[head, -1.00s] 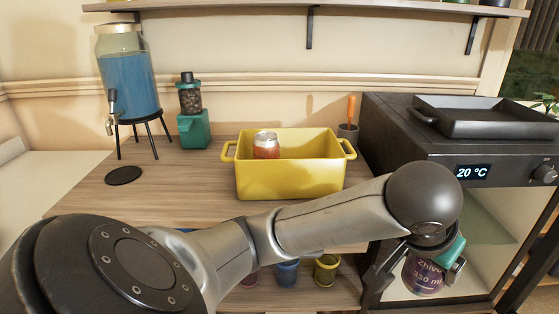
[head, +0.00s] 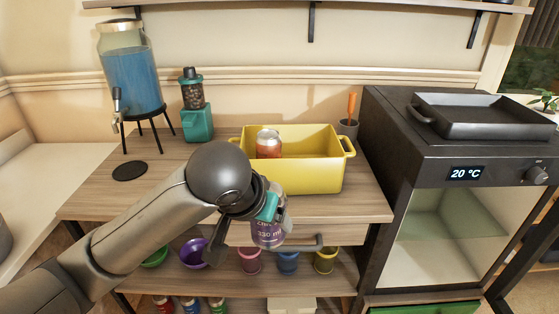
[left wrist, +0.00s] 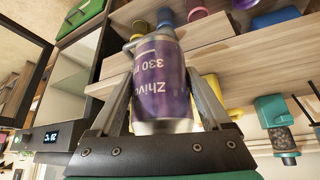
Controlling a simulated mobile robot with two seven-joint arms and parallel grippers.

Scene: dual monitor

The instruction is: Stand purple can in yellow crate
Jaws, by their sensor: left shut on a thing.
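The purple can (head: 268,228) is held upright by my left gripper (head: 270,212) in front of the counter's front edge, near a drawer handle. In the left wrist view the can (left wrist: 162,85) sits between the two fingers of the left gripper (left wrist: 160,95), which are shut on it. The yellow crate (head: 310,176) stands on the wooden counter behind and a little right of the can. A red and silver can (head: 268,145) stands inside the crate at its left side. My right gripper does not show.
A blue drink dispenser (head: 130,80) and a teal grinder (head: 196,122) stand at the back left. A dark oven-like cabinet (head: 450,175) with its door open is right of the counter. A shelf below holds several cups (head: 288,262). The counter's right front is clear.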

